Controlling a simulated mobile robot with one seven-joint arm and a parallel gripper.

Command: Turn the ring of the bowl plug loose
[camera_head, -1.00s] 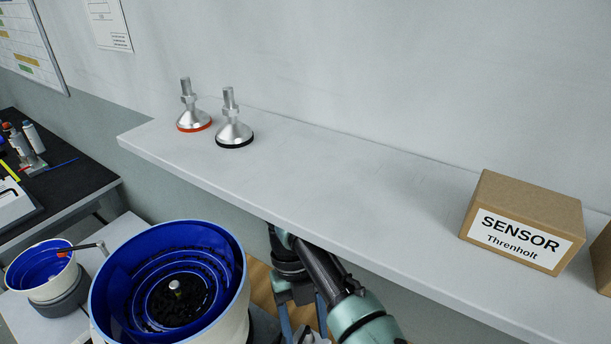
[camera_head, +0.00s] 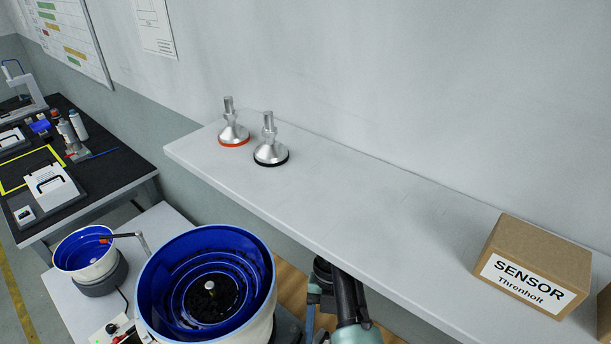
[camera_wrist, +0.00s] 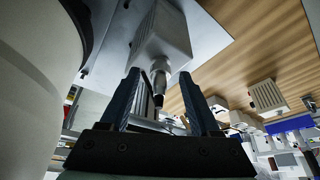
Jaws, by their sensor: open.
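In the wrist view, a plug with a pale metallic ring (camera_wrist: 160,70) and a dark lower end sticks out from a light grey box (camera_wrist: 162,38). I take it to be the bowl plug. My gripper (camera_wrist: 162,92) is open, with one dark finger on each side of the plug's line. I cannot tell whether the plug lies fully between the fingertips or just beyond them; no contact shows. In the head view, the large blue-lined bowl (camera_head: 232,245) stands at the lower middle. My gripper and the plug are hidden there.
A big cream cylinder (camera_wrist: 35,100) fills the left of the wrist view, close to my gripper. In the head view, a grey shelf (camera_head: 370,210) crosses above my arm, carrying two metal feet (camera_head: 270,148) and a cardboard box (camera_head: 535,260). A smaller blue bowl (camera_head: 85,250) stands left.

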